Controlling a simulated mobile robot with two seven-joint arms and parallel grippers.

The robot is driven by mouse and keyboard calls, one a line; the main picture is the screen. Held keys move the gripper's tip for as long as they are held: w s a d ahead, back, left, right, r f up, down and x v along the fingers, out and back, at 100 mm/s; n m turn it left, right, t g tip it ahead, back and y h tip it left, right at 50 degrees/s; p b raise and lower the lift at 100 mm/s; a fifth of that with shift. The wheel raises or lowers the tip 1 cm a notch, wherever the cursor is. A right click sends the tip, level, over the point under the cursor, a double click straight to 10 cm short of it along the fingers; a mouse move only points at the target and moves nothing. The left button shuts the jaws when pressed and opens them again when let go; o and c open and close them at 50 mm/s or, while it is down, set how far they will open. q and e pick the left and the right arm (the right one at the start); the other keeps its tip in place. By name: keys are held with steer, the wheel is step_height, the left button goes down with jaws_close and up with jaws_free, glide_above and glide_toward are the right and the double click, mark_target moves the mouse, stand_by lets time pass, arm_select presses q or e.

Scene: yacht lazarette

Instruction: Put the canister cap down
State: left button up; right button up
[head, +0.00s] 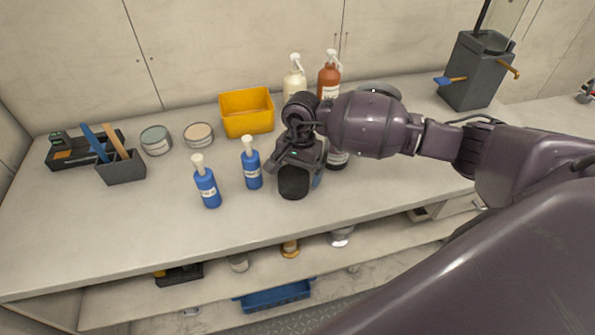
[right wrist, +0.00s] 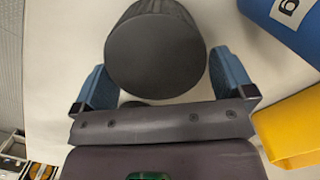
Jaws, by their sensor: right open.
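The canister cap (head: 293,182), a dark grey ribbed cylinder with a flat round face, is on the bench side of my right gripper (head: 299,160) in the head view. In the right wrist view the cap (right wrist: 155,52) sits between the two blue finger pads, which stand apart on either side of it. My right gripper is open; whether a pad touches the cap is unclear. The cap appears to be at the bench top near its front edge, its underside hidden. My left gripper is not in view.
Two blue bottles (head: 206,187) (head: 251,168) stand just left of my right gripper. A dark labelled bottle (head: 338,160) stands close on its right, partly hidden. The bench (head: 400,190) is clear at the front right.

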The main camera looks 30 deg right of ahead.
step_height(320, 180, up, 12)
steer(key=d, duration=0.1)
steer(key=shift+w+d+f, duration=0.15)
steer(key=shift+w, duration=0.25)
steer(key=shift+f, duration=0.1)
